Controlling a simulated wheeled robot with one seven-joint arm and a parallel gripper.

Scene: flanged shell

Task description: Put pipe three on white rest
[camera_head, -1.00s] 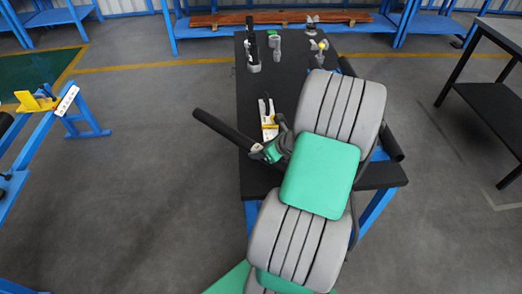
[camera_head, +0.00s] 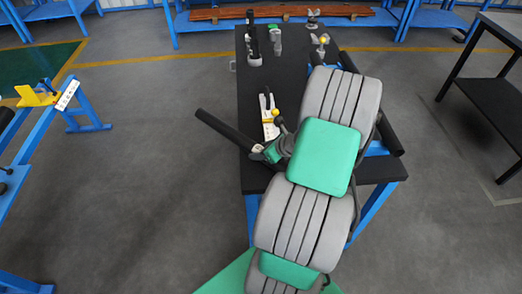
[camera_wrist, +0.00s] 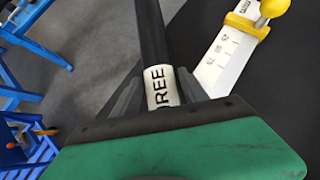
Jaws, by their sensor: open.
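A black pipe (camera_head: 225,129) sticks out past the left edge of the black table. In the wrist view the pipe (camera_wrist: 153,35) carries a white label ending in "REE". My gripper (camera_wrist: 160,82) has its fingers on either side of the pipe at this label and is open. In the head view my gripper (camera_head: 270,152) is at the pipe's near end, partly hidden by my arm. A white piece with a yellow ball (camera_head: 267,127) is on the table beside the pipe; it also shows in the wrist view (camera_wrist: 224,62). I cannot tell whether it is the white rest.
A yellow holder (camera_head: 36,97) with a white label plate stands on a blue frame at left. Another black pipe (camera_head: 390,136) is at the table's right side. Several small fixtures (camera_head: 254,45) stand at the table's back. A dark side table (camera_head: 478,95) is at right.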

